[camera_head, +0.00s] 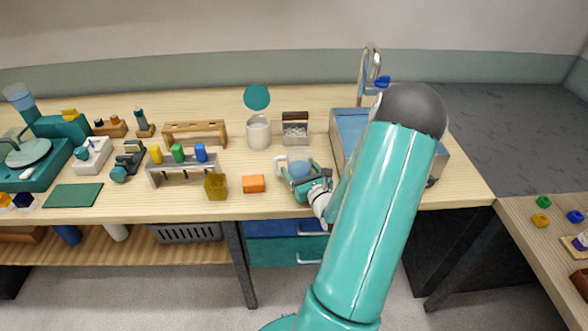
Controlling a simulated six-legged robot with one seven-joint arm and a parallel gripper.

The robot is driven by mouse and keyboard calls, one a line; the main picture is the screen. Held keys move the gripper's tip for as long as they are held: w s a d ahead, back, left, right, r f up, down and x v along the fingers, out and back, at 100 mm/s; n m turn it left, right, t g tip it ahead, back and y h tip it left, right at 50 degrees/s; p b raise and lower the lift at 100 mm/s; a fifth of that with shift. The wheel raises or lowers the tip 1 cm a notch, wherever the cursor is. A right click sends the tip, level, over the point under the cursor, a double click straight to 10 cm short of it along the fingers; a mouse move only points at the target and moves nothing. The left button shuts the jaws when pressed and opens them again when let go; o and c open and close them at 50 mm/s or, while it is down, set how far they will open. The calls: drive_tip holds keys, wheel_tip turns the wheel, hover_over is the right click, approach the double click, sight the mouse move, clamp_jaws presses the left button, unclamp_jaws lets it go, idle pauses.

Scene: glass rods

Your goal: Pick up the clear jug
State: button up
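The clear jug (299,168) looks bluish and see-through, and stands near the front edge of the wooden bench, right of the orange block. A pale handle shows at its left side. My gripper (300,174) is at the jug, reaching in from the front right. Its two teal fingers are spread apart, one on each side of the jug. I cannot tell whether they touch it. The gripper's body hides the jug's lower front.
An orange block (253,184) and a yellowish block (216,186) lie to the left. Behind are a white canister (258,132) and a small grey box (295,128). A sink (350,127) with a tap is close on the right, partly behind my arm.

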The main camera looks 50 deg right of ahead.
drive_tip(key=shift+w+d, duration=0.25)
drive_tip(key=shift+w, duration=0.3)
drive_tip(key=c, duration=0.9)
drive_tip(key=shift+r, duration=0.2)
